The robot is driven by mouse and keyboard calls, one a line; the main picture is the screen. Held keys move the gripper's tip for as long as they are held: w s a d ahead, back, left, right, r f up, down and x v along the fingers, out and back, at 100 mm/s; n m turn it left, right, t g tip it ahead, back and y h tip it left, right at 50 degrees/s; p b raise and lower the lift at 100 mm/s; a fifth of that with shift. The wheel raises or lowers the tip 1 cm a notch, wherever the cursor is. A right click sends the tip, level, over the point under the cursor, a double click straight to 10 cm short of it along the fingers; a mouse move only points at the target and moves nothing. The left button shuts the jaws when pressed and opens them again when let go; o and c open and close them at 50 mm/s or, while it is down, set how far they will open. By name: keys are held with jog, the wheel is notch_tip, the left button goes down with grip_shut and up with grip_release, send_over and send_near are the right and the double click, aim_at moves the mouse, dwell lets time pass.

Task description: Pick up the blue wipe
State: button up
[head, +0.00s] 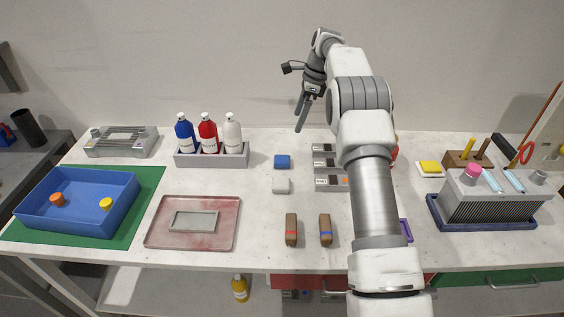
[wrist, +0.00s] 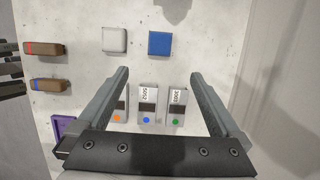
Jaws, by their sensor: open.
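The blue wipe (head: 282,161) is a small folded blue block lying flat on the white bench, just behind a white wipe (head: 281,185). In the wrist view the blue wipe (wrist: 160,43) lies beyond my fingertips, with the white wipe (wrist: 115,39) to its left. My gripper (head: 301,128) is raised over the back of the bench, to the right of the blue wipe. In the wrist view my gripper (wrist: 160,80) has its two fingers spread wide with nothing between the tips.
Labelled grey blocks (head: 328,165) stand right of the wipes. Two brown brushes (head: 291,229) lie in front. A bottle rack (head: 212,156) with three bottles stands to the left, near a red tray (head: 156,234) and a blue bin (head: 85,216). The bench around the wipes is clear.

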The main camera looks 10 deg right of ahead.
aim_at(283, 159)
jog(key=x, duration=1.7)
jog(key=shift+b, duration=0.35)
jog(key=c, duration=1.4)
jog(key=shift+o, duration=0.2)
notch_tip(283, 159, up, 10)
jog(key=o, duration=0.7)
jog(key=c, duration=0.6)
jog(key=shift+s, duration=0.1)
